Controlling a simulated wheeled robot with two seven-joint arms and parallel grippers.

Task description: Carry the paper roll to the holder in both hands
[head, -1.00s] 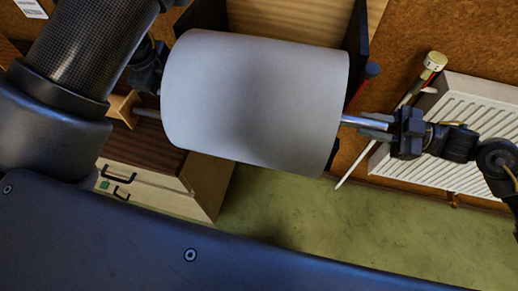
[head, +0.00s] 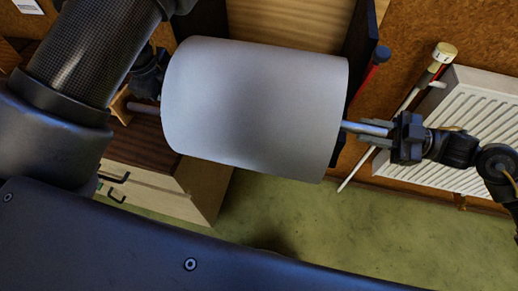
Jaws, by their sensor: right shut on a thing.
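The paper roll (head: 252,108) is a large pale grey-white cylinder in the middle of the head view. It lies nearly level, its right end a little lower in the picture. A metal rod (head: 362,128) sticks out of both its ends. My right gripper (head: 388,131) is shut on the rod's right end, apart from the paper. My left gripper (head: 150,85) is at the roll's left end, mostly hidden behind my arm and the roll, so its jaws do not show clearly. I cannot make out the holder for certain; dark upright plates (head: 360,45) stand behind the roll.
A wooden cabinet with dark handles (head: 150,188) is at lower left. Green floor (head: 330,215) is open below the roll.

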